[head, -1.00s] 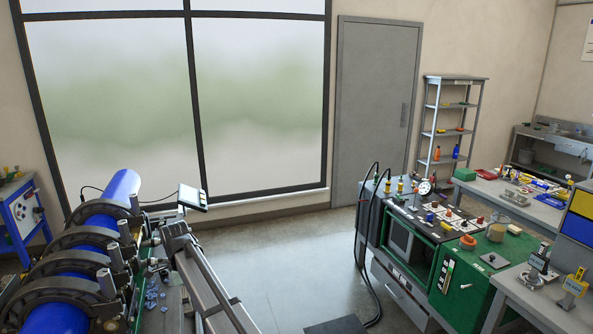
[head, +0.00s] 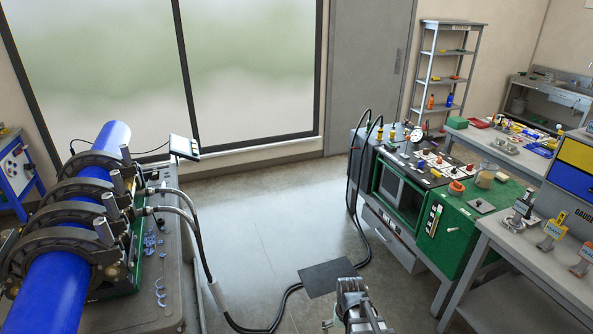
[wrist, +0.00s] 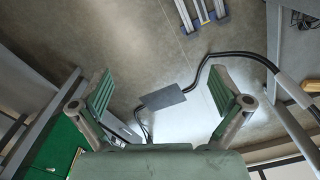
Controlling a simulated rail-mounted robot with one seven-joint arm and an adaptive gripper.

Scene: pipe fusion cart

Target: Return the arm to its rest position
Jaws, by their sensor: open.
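My gripper (head: 352,292) shows at the bottom of the head view, right of centre, out over the open floor between the pipe machine and the green cart. In the wrist view my gripper (wrist: 161,82) has its two green-padded fingers spread wide apart, with nothing between them but floor, a dark mat and a black hose beyond. Its fingertips touch nothing that I can see. Most of my arm is out of the head view.
A blue pipe (head: 60,285) lies clamped in the fusion machine at left, with blue shavings (head: 158,290) beside it. The green cart (head: 455,235) and a gauge bench (head: 545,275) stand at right. A floor mat (head: 327,277) and black hoses (head: 262,330) lie between.

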